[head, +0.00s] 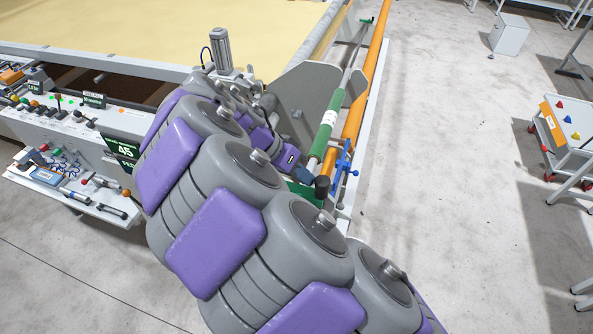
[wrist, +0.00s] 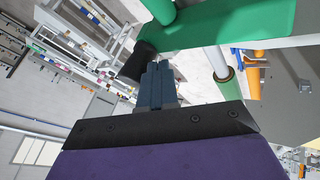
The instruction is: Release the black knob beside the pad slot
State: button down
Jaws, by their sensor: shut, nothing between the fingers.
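The black knob (head: 322,186) is a short dark cylinder beside a green plate (head: 304,193) at the machine's right end. In the wrist view the knob (wrist: 140,61) sits at the left end of the green plate (wrist: 232,27). My gripper (head: 308,175) is just left of and above the knob in the head view. In the wrist view my gripper (wrist: 157,68) has its blue-grey fingers together and empty, with the tips right beside the knob. I cannot tell whether they touch it. I cannot make out the pad slot.
A green roller (head: 327,126) and an orange rail (head: 352,122) run along the machine's right side, with a blue clamp (head: 344,167) close to the knob. A control panel (head: 75,122) lies left. Clear floor (head: 440,150) is to the right, before a cart (head: 565,125).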

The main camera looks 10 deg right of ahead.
dwell(0.4)
jog(key=shift+s+d+r+t+y, duration=0.15)
jog(key=shift+d+r+t+y, duration=0.05)
jog(key=shift+d+t+y, duration=0.1)
jog(key=shift+b, duration=0.3)
